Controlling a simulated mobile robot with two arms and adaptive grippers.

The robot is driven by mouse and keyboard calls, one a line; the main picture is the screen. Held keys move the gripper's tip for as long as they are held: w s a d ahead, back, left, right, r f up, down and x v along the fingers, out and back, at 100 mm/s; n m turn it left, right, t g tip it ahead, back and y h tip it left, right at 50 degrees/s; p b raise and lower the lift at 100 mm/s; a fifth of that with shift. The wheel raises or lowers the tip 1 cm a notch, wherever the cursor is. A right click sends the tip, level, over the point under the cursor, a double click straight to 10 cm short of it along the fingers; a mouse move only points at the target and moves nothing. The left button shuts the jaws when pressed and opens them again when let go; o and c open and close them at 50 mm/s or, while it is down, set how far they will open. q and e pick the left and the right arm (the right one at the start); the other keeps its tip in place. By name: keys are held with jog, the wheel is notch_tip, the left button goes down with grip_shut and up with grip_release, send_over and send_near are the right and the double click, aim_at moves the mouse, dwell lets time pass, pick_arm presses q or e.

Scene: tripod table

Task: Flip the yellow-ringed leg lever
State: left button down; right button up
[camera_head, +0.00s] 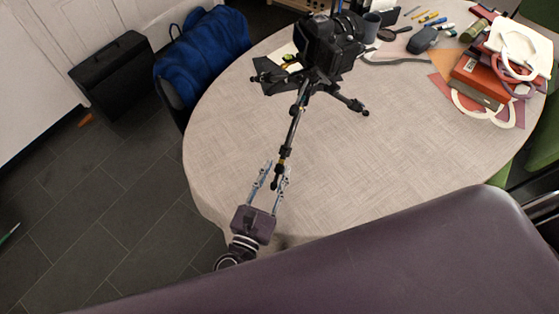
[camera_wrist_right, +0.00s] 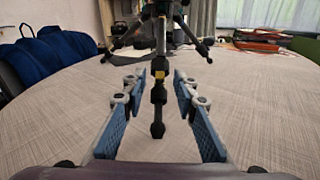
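A black tripod (camera_head: 296,112) with a camera (camera_head: 328,45) on top stands on the round table. One of its legs stretches toward me, and in the right wrist view this leg (camera_wrist_right: 158,100) carries a yellow ring (camera_wrist_right: 160,74) between dark clamp parts. Which way its lever is turned is too small to tell. My right gripper (camera_head: 274,170) is open around the lower end of this leg. In the right wrist view the gripper's blue pads (camera_wrist_right: 157,105) stand on both sides of the leg, apart from it. My left gripper is not in view.
The round table (camera_head: 400,150) has a light cloth, clear to the right of the leg. A stack of red books and papers (camera_head: 480,75) and pens (camera_head: 430,17) lie at the back right. A purple chair back (camera_head: 400,250) is in front. A blue bag (camera_head: 205,55) sits at the left.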

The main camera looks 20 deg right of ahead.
aim_at(281, 161)
jog(key=shift+x, duration=1.25)
jog(key=shift+w+d+f, duration=0.1)
jog(key=shift+w+d, duration=0.05)
jog(key=c, duration=0.7)
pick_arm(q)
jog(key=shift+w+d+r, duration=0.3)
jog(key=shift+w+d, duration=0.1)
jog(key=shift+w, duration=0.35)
pick_arm(e)
grip_shut()
